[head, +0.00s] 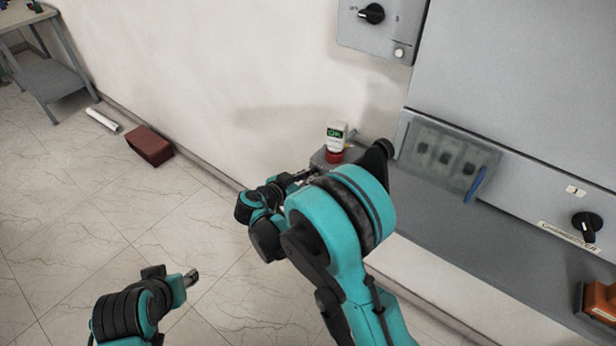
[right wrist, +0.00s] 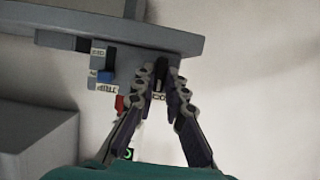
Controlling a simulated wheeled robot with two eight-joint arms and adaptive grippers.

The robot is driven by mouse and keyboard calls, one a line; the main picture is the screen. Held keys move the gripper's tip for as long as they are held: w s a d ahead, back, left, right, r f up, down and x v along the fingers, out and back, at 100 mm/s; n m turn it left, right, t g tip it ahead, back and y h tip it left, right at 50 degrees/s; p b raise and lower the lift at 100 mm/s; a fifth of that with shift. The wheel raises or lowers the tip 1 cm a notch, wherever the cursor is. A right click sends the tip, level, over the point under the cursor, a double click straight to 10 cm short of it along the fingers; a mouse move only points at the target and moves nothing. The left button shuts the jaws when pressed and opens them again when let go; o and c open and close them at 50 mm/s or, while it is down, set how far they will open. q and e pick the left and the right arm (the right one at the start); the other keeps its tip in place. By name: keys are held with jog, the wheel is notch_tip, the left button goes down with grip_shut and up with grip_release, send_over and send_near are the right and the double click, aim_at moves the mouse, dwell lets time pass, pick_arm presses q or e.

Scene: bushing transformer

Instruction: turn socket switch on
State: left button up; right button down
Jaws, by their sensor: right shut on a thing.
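My right gripper (right wrist: 168,82) is shut on a small black switch (right wrist: 161,72) under the edge of a grey panel in the right wrist view. A pale label shows just below the fingertips. A blue switch (right wrist: 105,77) and a black one (right wrist: 82,44), with labels beside them, sit to the left. I cannot read which is the socket switch. In the head view my right gripper (head: 298,180) is mostly hidden by its own arm. My left gripper (head: 189,277) is low at the left, away from everything, and too small to tell open from shut.
A white bottle (head: 337,137) with a red base stands by the wall. Grey cabinets with a rotary knob (head: 372,14) and another knob (head: 586,226) fill the right. A dark red box (head: 150,146) lies on the floor. The floor at left is mostly clear.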

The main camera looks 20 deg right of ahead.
jog(key=c, duration=1.8)
grip_release()
jog(key=shift+c, duration=0.2)
jog(key=v, duration=1.2)
jog(key=shift+d, duration=0.1)
